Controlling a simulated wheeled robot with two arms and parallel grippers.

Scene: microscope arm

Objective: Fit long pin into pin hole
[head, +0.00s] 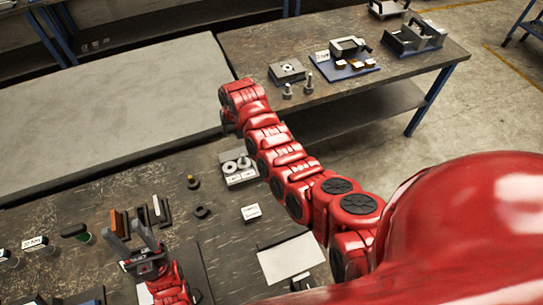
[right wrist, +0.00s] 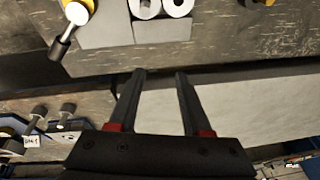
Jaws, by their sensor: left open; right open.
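Two grey headed pins stand upright on the far table in the head view, a nearer one (head: 287,91) and one to its right (head: 308,85); I cannot tell surely which is the long pin. Beside them is a grey block with a round hole (head: 287,69) on a blue base. Two similar pins (right wrist: 38,112) show at the left of the right wrist view. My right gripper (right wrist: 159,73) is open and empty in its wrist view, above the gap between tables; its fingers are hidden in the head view. My left gripper (head: 121,228) is open and empty over the near table.
A grey block with two white rings (head: 238,168) sits on the near table, also in the right wrist view (right wrist: 162,30). A fixture with blue base (head: 348,62) stands beyond the pins. Several tools lie around my left gripper. The pale table (head: 110,110) is bare.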

